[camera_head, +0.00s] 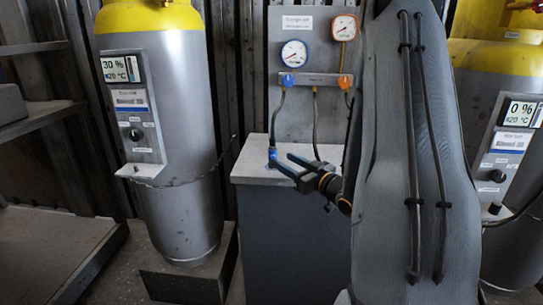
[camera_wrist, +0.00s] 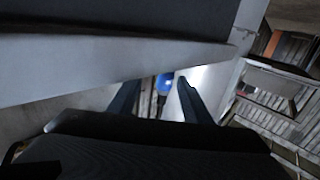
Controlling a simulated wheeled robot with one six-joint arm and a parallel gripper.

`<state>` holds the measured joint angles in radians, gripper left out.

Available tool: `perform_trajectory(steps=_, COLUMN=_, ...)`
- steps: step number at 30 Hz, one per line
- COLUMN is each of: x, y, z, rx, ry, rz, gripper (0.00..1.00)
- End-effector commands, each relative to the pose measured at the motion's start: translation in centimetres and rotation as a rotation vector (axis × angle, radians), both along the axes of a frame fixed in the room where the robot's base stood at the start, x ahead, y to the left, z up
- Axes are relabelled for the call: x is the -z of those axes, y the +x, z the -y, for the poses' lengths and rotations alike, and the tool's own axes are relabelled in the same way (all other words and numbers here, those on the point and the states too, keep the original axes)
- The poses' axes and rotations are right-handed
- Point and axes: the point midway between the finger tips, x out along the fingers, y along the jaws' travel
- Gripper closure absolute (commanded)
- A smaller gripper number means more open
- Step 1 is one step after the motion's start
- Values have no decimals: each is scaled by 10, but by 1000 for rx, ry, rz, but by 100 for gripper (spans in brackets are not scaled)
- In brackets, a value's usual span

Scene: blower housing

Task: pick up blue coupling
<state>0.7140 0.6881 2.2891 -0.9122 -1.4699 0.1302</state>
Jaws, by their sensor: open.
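The blue coupling (camera_head: 272,154) hangs at the lower end of a dark hose, in front of the grey cabinet top in the head view. In the wrist view the blue coupling (camera_wrist: 163,82) shows between the two fingers, closer to the right one. My gripper (camera_head: 282,162) is open and points left at the coupling, its fingertips close to it. In the wrist view my gripper (camera_wrist: 156,83) has its fingers apart. I cannot tell whether a finger touches the coupling.
A grey cabinet (camera_head: 285,225) stands below the gripper. A panel (camera_head: 307,60) behind carries a blue gauge (camera_head: 294,54) and an orange gauge (camera_head: 344,27), with hoses hanging down. A yellow-topped cylinder (camera_head: 172,185) stands left, another (camera_head: 515,75) right. A shelf (camera_head: 40,125) is at far left.

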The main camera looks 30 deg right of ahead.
Motion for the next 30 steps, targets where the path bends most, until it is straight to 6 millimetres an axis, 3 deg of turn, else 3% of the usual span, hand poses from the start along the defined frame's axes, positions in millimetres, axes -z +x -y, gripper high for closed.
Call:
perform_trajectory(steps=12, x=-4, y=49, z=-20, rx=-4, ry=-1, rz=1, gripper=55)
perform_trajectory(steps=21, x=-4, y=54, z=-19, rx=0, ry=0, rz=0, gripper=55)
perform_trajectory(steps=22, x=-4, y=54, z=-18, rx=0, ry=0, rz=0, gripper=57)
perform_trajectory(steps=30, x=-4, y=54, z=-18, rx=1, ry=0, rz=0, gripper=100)
